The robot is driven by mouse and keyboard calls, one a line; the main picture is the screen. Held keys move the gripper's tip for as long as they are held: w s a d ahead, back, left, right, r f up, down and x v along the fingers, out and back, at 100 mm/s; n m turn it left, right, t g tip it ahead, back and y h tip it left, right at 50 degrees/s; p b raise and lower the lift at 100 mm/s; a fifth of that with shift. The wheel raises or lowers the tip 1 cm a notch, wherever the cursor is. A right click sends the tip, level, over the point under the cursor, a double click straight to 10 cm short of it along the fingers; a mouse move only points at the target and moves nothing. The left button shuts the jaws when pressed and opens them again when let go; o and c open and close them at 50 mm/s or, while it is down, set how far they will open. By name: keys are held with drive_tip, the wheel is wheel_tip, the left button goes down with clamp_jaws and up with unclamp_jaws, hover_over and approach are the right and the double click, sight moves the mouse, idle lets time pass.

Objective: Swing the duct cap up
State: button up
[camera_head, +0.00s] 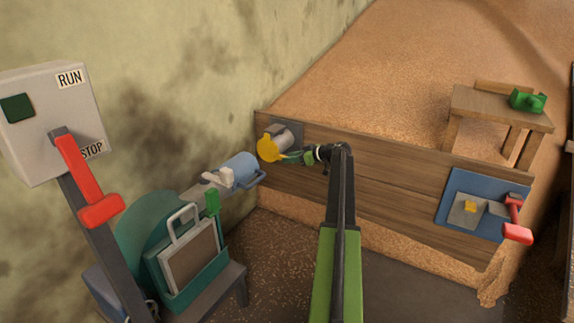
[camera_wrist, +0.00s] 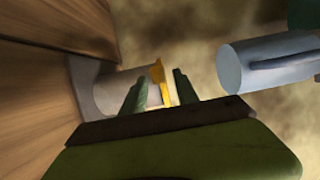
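The yellow duct cap (camera_head: 268,148) sits at the open end of a short grey duct (camera_head: 290,134) on the wooden wall. In the wrist view the cap (camera_wrist: 158,74) shows edge-on at the end of the grey duct (camera_wrist: 118,88). My gripper (camera_head: 286,157) reaches the cap from the right. In the wrist view my gripper's two green fingers (camera_wrist: 161,90) stand apart, one on each side of the cap's lower part. A gap shows beside the cap, so the fingers look open around it. Whether either finger touches it is unclear.
A blue-grey cylinder with a handle (camera_head: 240,168) is close by, at the wrist view's right (camera_wrist: 268,68). A RUN/STOP box (camera_head: 30,105) with a red lever (camera_head: 85,180) stands left. A teal machine (camera_head: 150,225) sits below. A blue plate (camera_head: 455,228) is on the wooden wall (camera_head: 395,190).

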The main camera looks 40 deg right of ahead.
drive_tip(key=shift+w+a+f, duration=0.15)
drive_tip(key=shift+w+f, duration=0.1)
drive_tip(key=shift+w, duration=0.35)
drive_tip(key=shift+c, duration=0.2)
clamp_jaws()
idle(0.8)
